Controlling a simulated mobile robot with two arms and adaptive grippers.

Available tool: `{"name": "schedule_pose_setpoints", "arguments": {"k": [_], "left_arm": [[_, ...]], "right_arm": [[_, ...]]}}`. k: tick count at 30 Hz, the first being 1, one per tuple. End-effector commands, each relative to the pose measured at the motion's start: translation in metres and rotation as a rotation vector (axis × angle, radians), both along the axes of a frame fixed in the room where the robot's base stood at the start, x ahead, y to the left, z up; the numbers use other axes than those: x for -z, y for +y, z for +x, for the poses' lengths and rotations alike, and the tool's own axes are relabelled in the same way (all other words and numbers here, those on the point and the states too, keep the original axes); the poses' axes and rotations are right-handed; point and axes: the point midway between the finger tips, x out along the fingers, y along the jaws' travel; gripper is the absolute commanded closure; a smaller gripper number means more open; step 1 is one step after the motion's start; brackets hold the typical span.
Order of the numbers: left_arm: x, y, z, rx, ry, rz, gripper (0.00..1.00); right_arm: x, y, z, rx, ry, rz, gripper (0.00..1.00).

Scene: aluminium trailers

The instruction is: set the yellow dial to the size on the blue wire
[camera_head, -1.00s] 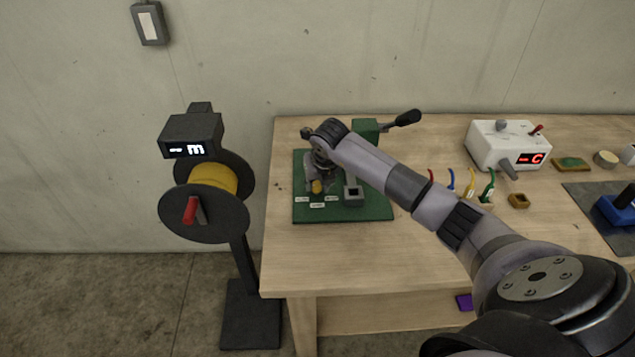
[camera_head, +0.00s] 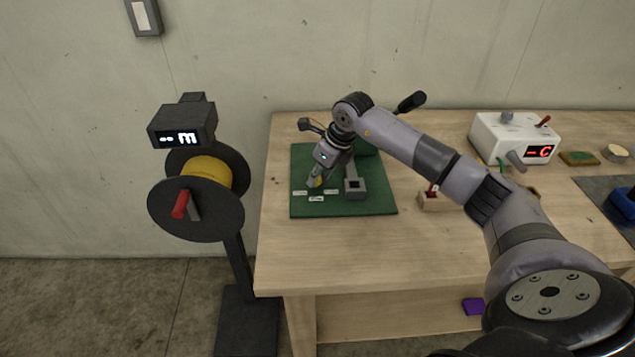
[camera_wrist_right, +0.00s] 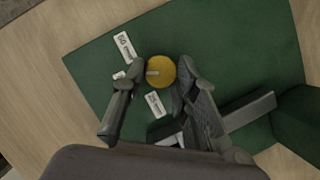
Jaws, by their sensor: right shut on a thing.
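The yellow dial (camera_wrist_right: 160,72) sits on the green base (camera_wrist_right: 95,68) of a bench tool; it also shows in the head view (camera_head: 319,183). My right gripper (camera_wrist_right: 160,76) is shut on the dial, one finger on each side. A pale pointer mark shows on the dial's face. Small white labels with dark print (camera_wrist_right: 124,46) lie around the dial, one (camera_wrist_right: 155,104) near the right finger; their print is too small to read surely. The blue wire is hidden behind my right arm in the head view. My left gripper is not in view.
A grey square socket (camera_head: 355,187) and a black-knobbed lever (camera_head: 411,102) belong to the bench tool. A white box with a red display (camera_head: 515,138) stands to the right. A yellow spool on a dark stand (camera_head: 207,170) is left of the table. The front tabletop is clear.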

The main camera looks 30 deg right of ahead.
Motion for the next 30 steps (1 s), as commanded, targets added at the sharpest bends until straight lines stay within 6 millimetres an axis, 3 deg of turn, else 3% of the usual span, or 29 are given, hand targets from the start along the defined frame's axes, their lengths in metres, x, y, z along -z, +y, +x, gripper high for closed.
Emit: {"name": "schedule_pose_setpoints", "arguments": {"k": [3, 15, 30], "left_arm": [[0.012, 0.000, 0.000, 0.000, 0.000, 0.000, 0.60], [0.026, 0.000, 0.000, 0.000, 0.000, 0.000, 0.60], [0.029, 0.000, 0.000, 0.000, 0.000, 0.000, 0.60]], "right_arm": [[0.001, -0.002, 0.002, -0.096, -0.007, -0.001, 1.00], [-0.002, -0.004, 0.003, -0.338, -0.007, -0.001, 1.00], [-0.003, -0.004, 0.003, -0.405, -0.006, -0.002, 1.00]]}}
